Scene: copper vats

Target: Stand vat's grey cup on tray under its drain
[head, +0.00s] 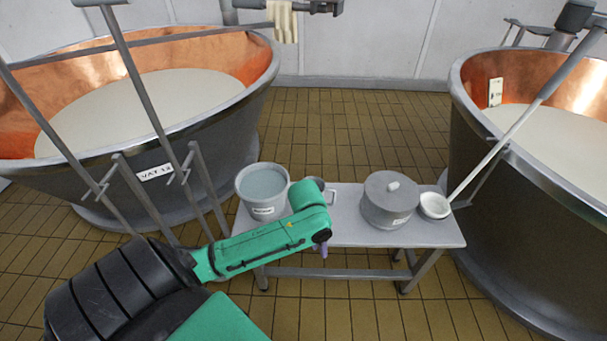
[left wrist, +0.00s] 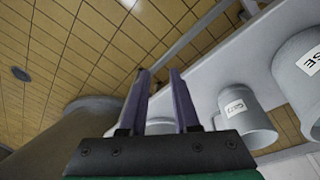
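A grey cup (head: 328,194) with a handle stands on the grey bench, partly hidden behind my left arm. In the left wrist view, the cup (left wrist: 241,113) carries a white label and stands right of the fingers. My left gripper (head: 322,249) points down at the bench's front edge, its fingers barely showing under the arm. In the left wrist view, its two purple fingers (left wrist: 160,74) are apart with nothing between them. The left copper vat (head: 150,175) bears a label that seems to read VAT 12. I cannot make out a drain or tray. My right gripper is out of view.
The bench (head: 345,232) also bears a bucket of liquid (head: 262,186), a lidded grey pot (head: 390,203) and a small white bowl (head: 435,206). Another copper vat (head: 490,190) stands close to its right end. Tiled floor (head: 345,125) lies clear behind the bench.

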